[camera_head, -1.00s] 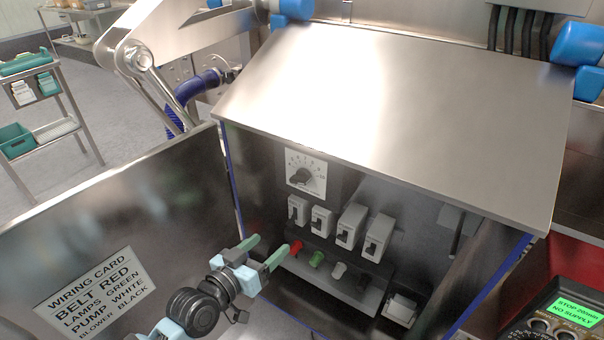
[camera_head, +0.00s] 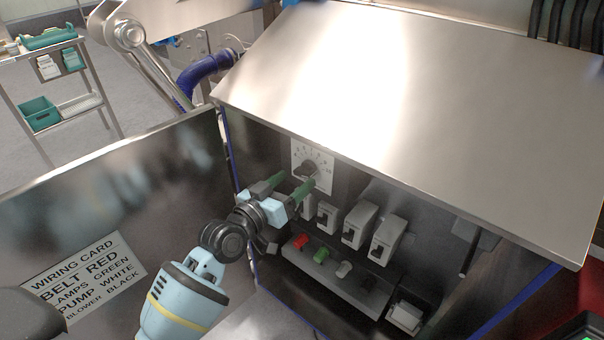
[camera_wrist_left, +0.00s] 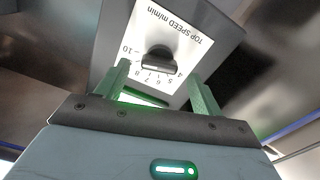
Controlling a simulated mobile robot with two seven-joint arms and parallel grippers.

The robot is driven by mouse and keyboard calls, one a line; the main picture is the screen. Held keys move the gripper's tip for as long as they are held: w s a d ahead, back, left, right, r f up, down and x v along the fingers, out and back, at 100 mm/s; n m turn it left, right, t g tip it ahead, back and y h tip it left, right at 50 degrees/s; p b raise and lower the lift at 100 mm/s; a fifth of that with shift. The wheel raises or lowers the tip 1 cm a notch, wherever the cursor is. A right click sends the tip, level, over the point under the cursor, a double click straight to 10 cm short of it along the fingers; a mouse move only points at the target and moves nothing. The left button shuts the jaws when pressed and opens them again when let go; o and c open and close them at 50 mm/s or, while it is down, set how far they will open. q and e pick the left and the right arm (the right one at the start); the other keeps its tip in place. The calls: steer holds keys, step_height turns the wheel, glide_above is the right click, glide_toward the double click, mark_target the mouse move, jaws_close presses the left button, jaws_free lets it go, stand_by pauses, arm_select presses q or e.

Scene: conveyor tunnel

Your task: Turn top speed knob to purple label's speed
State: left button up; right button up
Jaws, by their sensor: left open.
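The top speed knob (camera_head: 308,170) is a dark knob on a white dial plate (camera_head: 325,179) inside the open cabinet, under its sloped steel lid. In the left wrist view the knob (camera_wrist_left: 157,58) sits on the plate marked "TOP SPEED m/min", with numbers from about 4 to 10 readable. My left gripper (camera_head: 294,183) is open just in front of the dial. In the wrist view its green fingers (camera_wrist_left: 158,82) stand to either side of the knob, with no clear contact. The knob's exact pointer setting is hard to tell. No purple label shows. My right gripper is not in view.
Several white breaker switches (camera_head: 355,225) stand right of and below the dial. Red, green, white and black terminals (camera_head: 320,256) lie below them. The open cabinet door with a wiring card (camera_head: 85,275) is at left. The steel lid (camera_head: 400,100) overhangs the dial.

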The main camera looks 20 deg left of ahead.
mark_target(300, 175)
arm_select(q)
steer(key=shift+x, duration=2)
steer(key=c, duration=1)
